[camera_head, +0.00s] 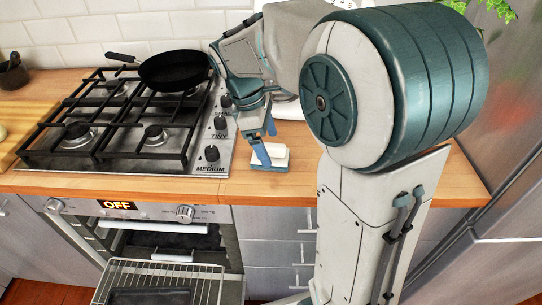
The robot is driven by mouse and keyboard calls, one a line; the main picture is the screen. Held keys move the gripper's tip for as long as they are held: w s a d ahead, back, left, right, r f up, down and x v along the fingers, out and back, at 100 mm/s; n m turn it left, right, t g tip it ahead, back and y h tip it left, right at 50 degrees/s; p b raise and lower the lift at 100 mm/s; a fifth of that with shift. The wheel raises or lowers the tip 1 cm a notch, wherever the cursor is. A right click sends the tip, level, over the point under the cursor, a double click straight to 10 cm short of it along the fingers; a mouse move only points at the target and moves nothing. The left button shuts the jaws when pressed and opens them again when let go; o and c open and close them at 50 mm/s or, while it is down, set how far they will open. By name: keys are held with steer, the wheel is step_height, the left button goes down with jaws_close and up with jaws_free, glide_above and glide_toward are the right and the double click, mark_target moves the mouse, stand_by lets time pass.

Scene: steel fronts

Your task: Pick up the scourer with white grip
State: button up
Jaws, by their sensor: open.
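The scourer with white grip (277,154) lies on the wooden counter just right of the hob. Its top is white and a blue-teal edge shows at its lower front. My gripper (265,146) points down at the scourer, with its jaws open. One blue finger is in front of the scourer's left part and hides some of it; the other finger shows at its far side. I cannot tell whether the fingers touch it.
A gas hob (125,130) with black grates and a dark frying pan (175,70) is to the left. The oven (165,235) below is open with a wire rack (160,272) out. The counter (340,182) right of the scourer looks clear, partly hidden by my arm.

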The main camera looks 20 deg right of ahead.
mark_target(270, 145)
steer(key=x, duration=0.3)
steer(key=shift+d+f, duration=0.2)
steer(key=shift+f, duration=0.1)
steer(key=c, duration=1.1)
steer(key=shift+r, duration=0.1)
steer(key=shift+r, duration=0.45)
steer(key=r, duration=0.3)
steer(key=shift+s+r, duration=0.2)
steer(key=shift+r, duration=0.05)
steer(key=s+d+r, duration=0.1)
steer(key=s+r, duration=0.5)
steer(key=s, duration=0.5)
steer(key=shift+r+p, duration=0.25)
steer(key=shift+p, duration=0.05)
